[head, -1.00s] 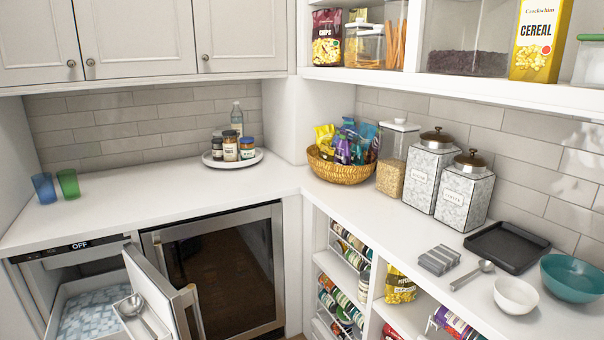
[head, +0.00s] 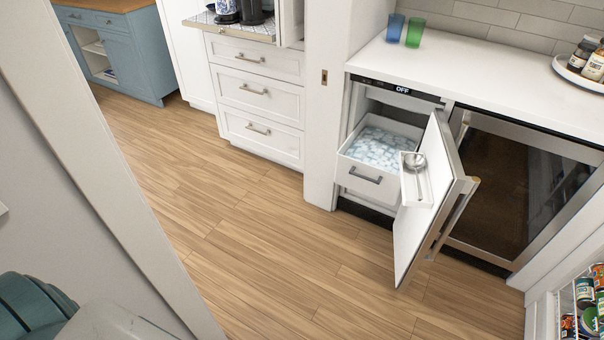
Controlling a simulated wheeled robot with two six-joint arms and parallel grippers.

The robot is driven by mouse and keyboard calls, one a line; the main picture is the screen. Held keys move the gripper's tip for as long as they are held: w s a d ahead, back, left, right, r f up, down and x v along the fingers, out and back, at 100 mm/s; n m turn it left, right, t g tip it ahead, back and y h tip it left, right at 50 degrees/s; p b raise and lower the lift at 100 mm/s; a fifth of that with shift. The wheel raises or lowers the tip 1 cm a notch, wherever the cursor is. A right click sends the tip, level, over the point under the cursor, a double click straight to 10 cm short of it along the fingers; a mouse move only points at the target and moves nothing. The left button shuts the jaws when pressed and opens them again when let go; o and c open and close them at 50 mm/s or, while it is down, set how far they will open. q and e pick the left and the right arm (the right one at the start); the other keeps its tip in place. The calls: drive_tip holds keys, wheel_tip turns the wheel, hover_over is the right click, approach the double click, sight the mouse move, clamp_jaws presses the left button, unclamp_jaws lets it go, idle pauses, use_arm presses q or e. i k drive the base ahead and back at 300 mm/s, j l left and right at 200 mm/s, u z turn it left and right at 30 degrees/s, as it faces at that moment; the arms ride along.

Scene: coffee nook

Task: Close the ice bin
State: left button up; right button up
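The ice bin (head: 366,180) is a white drawer full of ice cubes, inside the ice maker under the counter. It is pulled partly out past the cabinet front. The ice maker's door (head: 432,205) is swung wide open to the right of the bin. A metal scoop (head: 417,172) rests in a small white holder on the door's inner side. The display above the bin reads OFF. Neither of my grippers is in view.
Wooden floor (head: 240,225) is free in front of the ice maker. A glass-fronted fridge (head: 520,190) stands right of the door. White drawers (head: 258,92) are further left. A pale wall edge (head: 110,150) crosses the left side. Blue and green cups stand on the counter.

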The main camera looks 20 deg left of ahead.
sight(378, 158)
drive_tip(key=u, duration=0.25)
drive_tip(key=i+l+u, duration=0.45)
drive_tip(key=i+j, duration=0.1)
